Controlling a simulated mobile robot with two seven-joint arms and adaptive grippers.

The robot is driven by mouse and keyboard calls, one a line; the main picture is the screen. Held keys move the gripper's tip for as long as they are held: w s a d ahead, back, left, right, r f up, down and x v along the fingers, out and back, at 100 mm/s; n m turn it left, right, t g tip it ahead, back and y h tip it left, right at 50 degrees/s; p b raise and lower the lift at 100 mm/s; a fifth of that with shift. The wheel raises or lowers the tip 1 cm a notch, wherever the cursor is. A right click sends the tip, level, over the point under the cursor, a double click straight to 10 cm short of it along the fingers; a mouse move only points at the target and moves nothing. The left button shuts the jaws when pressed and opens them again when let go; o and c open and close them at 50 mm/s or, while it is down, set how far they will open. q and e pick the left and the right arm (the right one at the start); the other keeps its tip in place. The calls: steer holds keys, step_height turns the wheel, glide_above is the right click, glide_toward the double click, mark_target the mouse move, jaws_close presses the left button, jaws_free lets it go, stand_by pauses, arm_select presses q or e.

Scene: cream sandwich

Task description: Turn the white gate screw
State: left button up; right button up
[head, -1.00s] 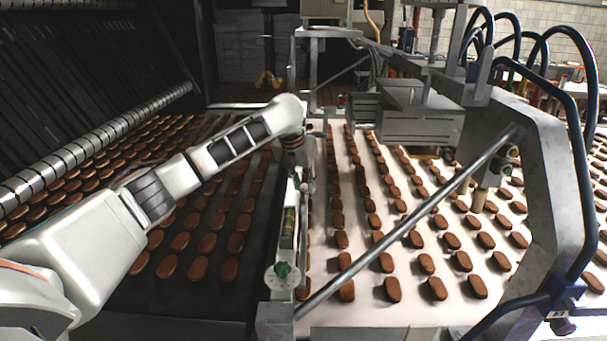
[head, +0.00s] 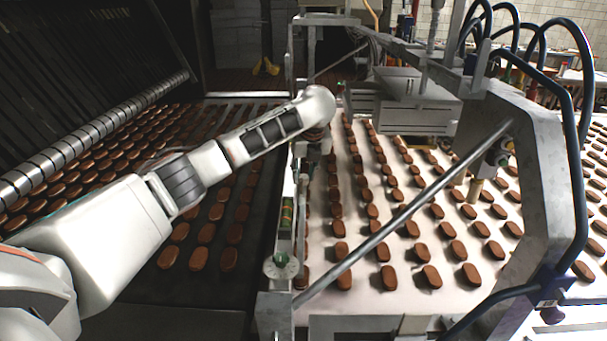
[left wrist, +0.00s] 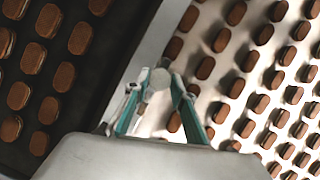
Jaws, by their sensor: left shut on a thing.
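The white gate screw (left wrist: 160,79) shows in the left wrist view as a pale round head over the grey rail between the two belts. My left gripper (left wrist: 158,88) has its teal-edged fingers on either side of the head and is shut on it. In the head view my left gripper (head: 318,146) is a small dark shape under the white wrist, by the far part of the rail. The wrist hides the screw there. My right gripper is not in view.
A metal rail (head: 287,225) with a pale disc (head: 281,266) at its near end divides the dark belt from the white belt, both carrying rows of brown biscuits. A slanting metal rod (head: 410,212) crosses the white belt. A grey machine head (head: 415,105) stands right of my wrist.

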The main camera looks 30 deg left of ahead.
arm_select(q)
steer(key=shift+n, duration=0.3)
steer(key=o, duration=1.1)
steer(key=v, duration=1.2)
steer(key=shift+w, duration=0.15)
